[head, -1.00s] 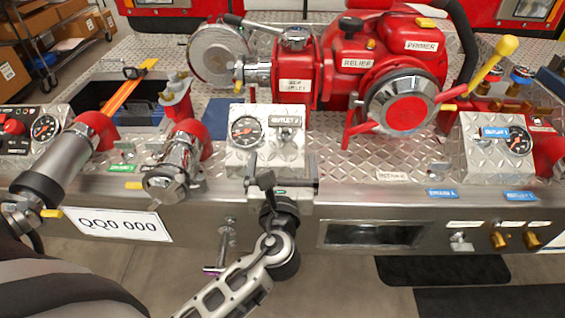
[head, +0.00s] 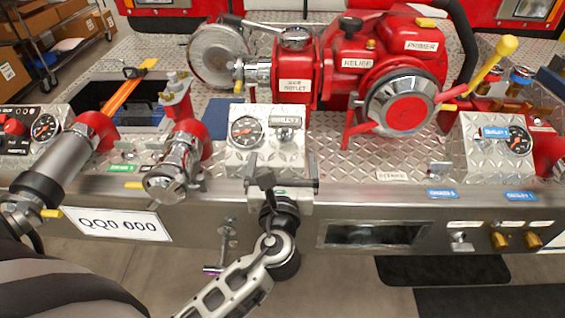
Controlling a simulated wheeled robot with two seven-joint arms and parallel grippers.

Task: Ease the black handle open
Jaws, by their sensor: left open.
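A lever with a dark grip (head: 234,20) sticks out to the left above the red gate outlet (head: 295,70) on the pump; it looks like the black handle, though I cannot be sure. It lies nearly level, sloping slightly down to the right. My left gripper (head: 283,172) is open and empty in front of the bumper, just below the gauge box. It is well below and in front of the lever, apart from it. Its fingers partly cover the bumper edge. My right gripper is not in view.
A gauge box (head: 240,160) stands between my gripper and the pump. Hose couplings (head: 172,178) stand to the left.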

